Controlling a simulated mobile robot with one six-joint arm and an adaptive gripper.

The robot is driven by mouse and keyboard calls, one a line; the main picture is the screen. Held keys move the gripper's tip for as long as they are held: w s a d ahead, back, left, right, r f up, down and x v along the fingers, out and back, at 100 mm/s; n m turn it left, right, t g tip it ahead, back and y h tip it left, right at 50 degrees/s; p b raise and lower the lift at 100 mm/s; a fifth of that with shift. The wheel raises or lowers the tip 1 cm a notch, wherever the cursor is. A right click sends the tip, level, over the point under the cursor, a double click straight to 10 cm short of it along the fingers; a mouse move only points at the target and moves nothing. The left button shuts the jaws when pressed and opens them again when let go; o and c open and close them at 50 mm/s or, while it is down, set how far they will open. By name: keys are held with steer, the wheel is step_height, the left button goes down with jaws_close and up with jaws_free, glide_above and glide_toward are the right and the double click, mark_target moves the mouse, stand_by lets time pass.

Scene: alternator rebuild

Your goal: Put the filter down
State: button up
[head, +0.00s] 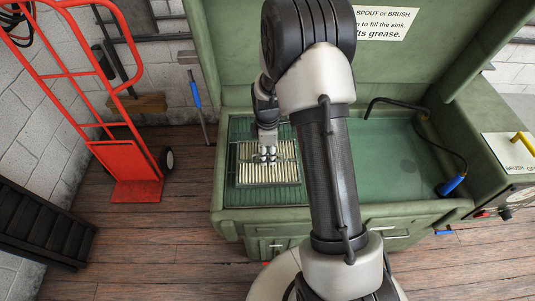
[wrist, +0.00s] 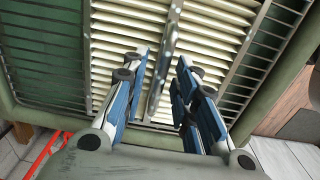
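The filter (head: 252,174) is a flat panel of cream slats. It lies level over the wire rack (head: 236,147) in the left part of the green sink. In the wrist view the filter (wrist: 215,43) fills the middle, with a narrow metal bar across its slats. My gripper (head: 267,153) points down at the filter's middle. In the wrist view its blue-padded fingers (wrist: 160,65) stand apart, one on each side of the bar, with gaps visible. The fingertips' exact height above the slats is hard to tell.
The green sink (head: 230,216) has a bare basin floor on the right, with a black spout (head: 390,101) and a blue-handled brush (head: 452,185). A red hand truck (head: 135,172) stands left on the wooden floor. Black steps (head: 40,225) are at lower left.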

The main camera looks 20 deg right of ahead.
steer(key=s+a+r+m+t+p, duration=0.1)
steer(key=s+r, duration=0.1)
steer(key=r, duration=0.8)
steer(key=s+a+r+m+p, duration=0.1)
steer(key=a+r+m+p, duration=0.1)
steer(key=r, duration=0.8)
steer(key=s+a+r+m+t, duration=0.1)
steer(key=s+a+r+m, duration=0.1)
steer(key=s, duration=0.5)
steer(key=s+a+r+m+t, duration=0.1)
steer(key=s+a+r+m, duration=0.1)
steer(key=s+r+m, duration=0.3)
steer(key=s+a+r+m+t, duration=0.1)
steer(key=s+r, duration=0.4)
steer(key=s, duration=0.5)
steer(key=shift+s+a+m, duration=0.2)
steer(key=shift+a+m, duration=0.65)
steer(key=shift+m, duration=0.35)
